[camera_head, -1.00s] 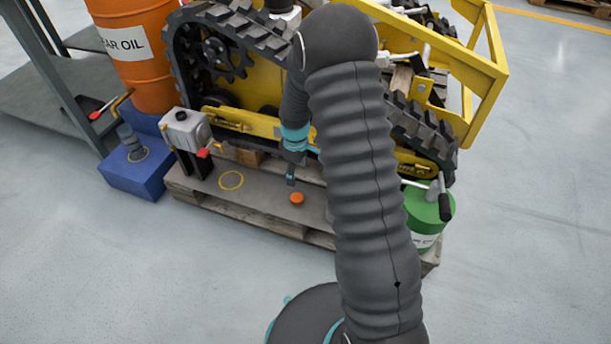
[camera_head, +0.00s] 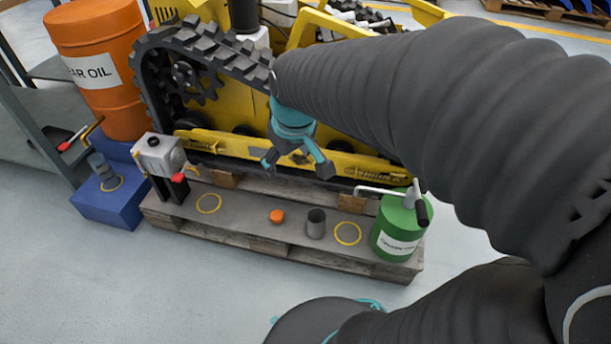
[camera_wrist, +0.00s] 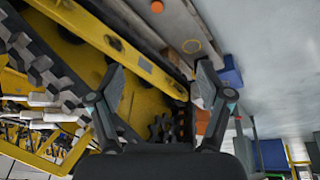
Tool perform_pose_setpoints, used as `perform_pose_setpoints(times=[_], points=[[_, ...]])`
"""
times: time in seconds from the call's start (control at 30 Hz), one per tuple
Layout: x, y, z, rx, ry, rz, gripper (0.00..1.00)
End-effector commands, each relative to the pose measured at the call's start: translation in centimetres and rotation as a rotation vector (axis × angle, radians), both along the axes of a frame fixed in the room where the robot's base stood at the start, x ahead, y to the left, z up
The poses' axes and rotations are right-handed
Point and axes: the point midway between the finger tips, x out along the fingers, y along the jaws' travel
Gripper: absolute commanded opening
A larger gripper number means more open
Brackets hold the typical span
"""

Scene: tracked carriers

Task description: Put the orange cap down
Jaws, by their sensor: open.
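The orange cap (camera_head: 277,216) lies on the grey top of the pallet (camera_head: 247,226), between a yellow ring and a dark grey cup. It also shows at the top edge of the wrist view (camera_wrist: 157,7). My gripper (camera_head: 297,170) is open and empty, its two fingers spread, in front of the yellow tracked carrier (camera_head: 240,147). It is above and apart from the cap. In the wrist view my gripper (camera_wrist: 160,82) has nothing between its fingers.
The dark grey cup (camera_head: 316,223) stands right of the cap. Yellow rings (camera_head: 209,204) mark the board. A green can (camera_head: 398,228) stands at the right end, a grey tank (camera_head: 158,154) at the left. A blue block (camera_head: 108,198) and orange drum (camera_head: 105,70) are further left.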

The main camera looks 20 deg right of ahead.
Motion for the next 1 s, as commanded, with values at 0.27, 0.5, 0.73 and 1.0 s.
perform_pose_setpoints(times=[0.27, 0.5, 0.73, 1.0], points=[[-7.8, 0.1, 3.1, 0.066, -0.103, -0.161, 0.78], [-11.8, 0.1, 3.5, 0.110, -0.152, -0.251, 0.78], [-12.5, 0.1, 3.5, 0.119, -0.160, -0.271, 0.78], [-12.5, 0.1, 3.5, 0.119, -0.160, -0.270, 0.78]])
